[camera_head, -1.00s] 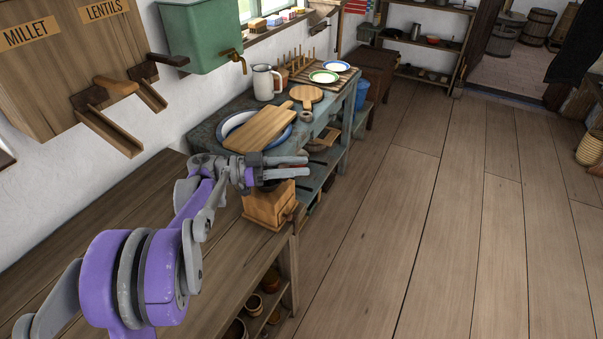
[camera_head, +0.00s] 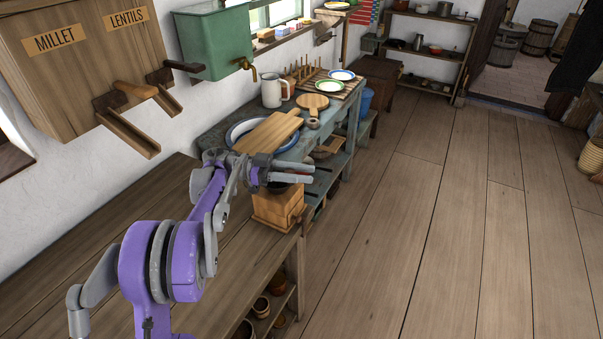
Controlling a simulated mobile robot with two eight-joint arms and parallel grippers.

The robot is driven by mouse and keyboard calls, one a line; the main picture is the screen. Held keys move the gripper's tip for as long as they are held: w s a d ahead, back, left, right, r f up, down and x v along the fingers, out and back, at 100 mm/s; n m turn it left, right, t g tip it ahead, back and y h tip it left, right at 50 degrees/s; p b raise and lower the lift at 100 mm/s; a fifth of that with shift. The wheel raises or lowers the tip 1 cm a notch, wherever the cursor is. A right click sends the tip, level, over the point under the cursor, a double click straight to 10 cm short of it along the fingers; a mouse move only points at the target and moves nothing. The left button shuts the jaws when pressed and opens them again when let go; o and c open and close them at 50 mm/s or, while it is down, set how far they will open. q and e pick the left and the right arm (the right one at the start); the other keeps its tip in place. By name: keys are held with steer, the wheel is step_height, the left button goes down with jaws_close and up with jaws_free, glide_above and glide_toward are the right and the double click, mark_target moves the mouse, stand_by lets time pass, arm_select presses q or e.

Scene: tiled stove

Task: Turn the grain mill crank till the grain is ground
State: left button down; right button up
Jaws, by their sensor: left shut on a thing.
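The grain mill (camera_head: 277,208) is a small wooden box standing upright at the far right corner of the long wooden bench. My left gripper (camera_head: 302,172) is directly above and slightly right of it, its two grey fingers pointing right. It is shut on the mill's crank, which is mostly hidden by the fingers and wrist. A dark bowl-like top of the mill shows just under the gripper. The grain inside cannot be seen. My right gripper is not in view.
The wooden bench (camera_head: 110,225) is bare left of the mill. Behind it, a blue-grey table holds a cutting board (camera_head: 268,132) on a plate, a white jug (camera_head: 272,88) and plates. Millet and lentil bins (camera_head: 85,55) hang on the wall. The floor at right is clear.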

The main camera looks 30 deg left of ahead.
arm_select(q)
steer(key=c, duration=0.6)
jaws_free()
steer(key=shift+w, duration=0.1)
steer(key=shift+o, duration=0.2)
steer(key=v, duration=1)
steer(key=shift+a, duration=0.35)
